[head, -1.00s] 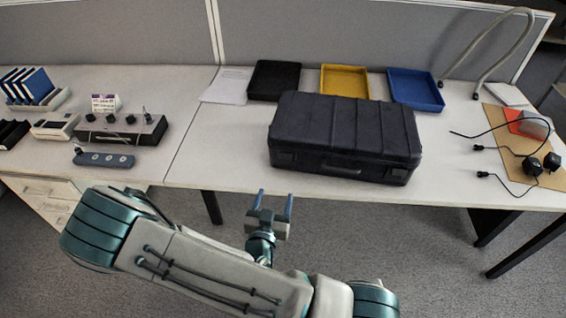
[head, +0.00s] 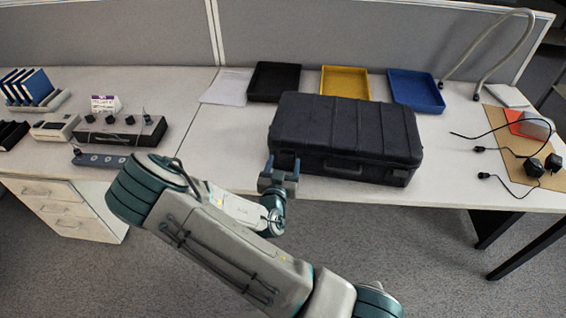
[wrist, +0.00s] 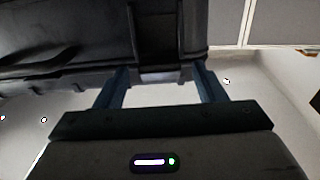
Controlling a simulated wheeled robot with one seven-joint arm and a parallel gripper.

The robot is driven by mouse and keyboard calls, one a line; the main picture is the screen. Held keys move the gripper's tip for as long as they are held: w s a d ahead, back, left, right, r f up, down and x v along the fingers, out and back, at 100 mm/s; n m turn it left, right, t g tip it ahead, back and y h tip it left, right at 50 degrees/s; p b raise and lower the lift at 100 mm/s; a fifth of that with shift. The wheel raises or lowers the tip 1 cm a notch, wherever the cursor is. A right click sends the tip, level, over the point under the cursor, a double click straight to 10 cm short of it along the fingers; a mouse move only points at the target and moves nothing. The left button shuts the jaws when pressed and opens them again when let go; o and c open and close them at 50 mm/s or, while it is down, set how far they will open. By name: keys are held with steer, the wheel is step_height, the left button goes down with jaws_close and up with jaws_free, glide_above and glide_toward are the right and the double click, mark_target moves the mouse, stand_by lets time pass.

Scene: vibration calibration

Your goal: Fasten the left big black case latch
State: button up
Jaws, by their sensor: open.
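The big black case (head: 340,128) stands closed on the table, its handle facing me. My gripper (head: 283,164) is open at the lower left of the case's front. In the wrist view the case (wrist: 60,35) fills the upper left. A dark latch-like part (wrist: 158,74) on its front lies between the two spread blue fingers, near their tips. I cannot tell whether the fingers touch it, nor whether the latch is up or down. In the head view my gripper mostly hides the left latch.
Black (head: 274,82), yellow (head: 345,83) and blue (head: 416,91) trays lie behind the case. A black cable (head: 508,150) with dark plugs lies to the right. A grey box with knobs (head: 120,130) stands to the left. The table in front of the case is a narrow strip.

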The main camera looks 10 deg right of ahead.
steer(key=shift+w+d, duration=0.1)
steer(key=shift+w, duration=0.1)
steer(key=c, duration=1)
